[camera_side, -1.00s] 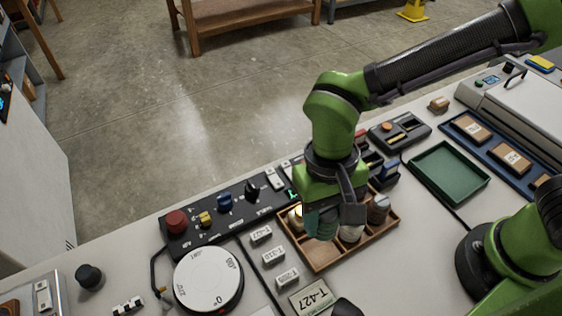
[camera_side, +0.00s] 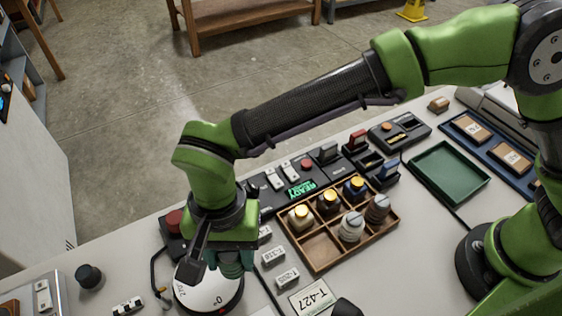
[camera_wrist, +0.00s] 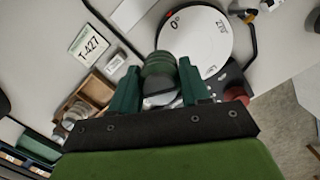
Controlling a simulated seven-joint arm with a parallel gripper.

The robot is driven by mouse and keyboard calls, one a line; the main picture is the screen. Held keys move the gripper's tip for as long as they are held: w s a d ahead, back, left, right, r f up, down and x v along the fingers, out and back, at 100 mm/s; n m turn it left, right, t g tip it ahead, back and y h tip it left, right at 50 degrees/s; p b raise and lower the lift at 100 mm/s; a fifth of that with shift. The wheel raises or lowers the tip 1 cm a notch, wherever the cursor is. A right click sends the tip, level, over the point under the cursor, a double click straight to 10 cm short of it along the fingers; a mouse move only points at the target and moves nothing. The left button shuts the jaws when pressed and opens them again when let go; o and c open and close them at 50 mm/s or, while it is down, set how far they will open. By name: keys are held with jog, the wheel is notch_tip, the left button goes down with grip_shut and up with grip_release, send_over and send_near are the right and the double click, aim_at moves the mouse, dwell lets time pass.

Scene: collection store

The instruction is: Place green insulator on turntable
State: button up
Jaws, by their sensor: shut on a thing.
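The green insulator (camera_wrist: 158,66) is a ribbed dark green piece. In the wrist view it sits between the two green fingers of my gripper (camera_wrist: 160,84), which is shut on it. The turntable (camera_wrist: 207,32) is a white disc with degree marks; the insulator overlaps its near edge in that view. In the side view my gripper (camera_side: 228,266) is over the turntable (camera_side: 210,294) and covers much of it. I cannot make out the insulator there, nor tell whether it touches the disc.
A wooden compartment tray (camera_side: 318,268) holds several other insulators, with bare space at its front left. Small label blocks (camera_side: 273,256) and a T-427 card (camera_side: 311,297) lie between tray and turntable. A black control panel (camera_side: 268,200) runs behind. A black knob (camera_side: 89,275) stands at left.

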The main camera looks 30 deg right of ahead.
jog(key=a, duration=0.1)
jog(key=w+a, duration=0.1)
jog(key=a, duration=0.1)
jog(key=w+a, duration=0.1)
jog(key=shift+w+a+f, duration=0.25)
jog(key=shift+f, duration=1.75)
jog(key=shift+f, duration=0.2)
jog(key=o, duration=1.1)
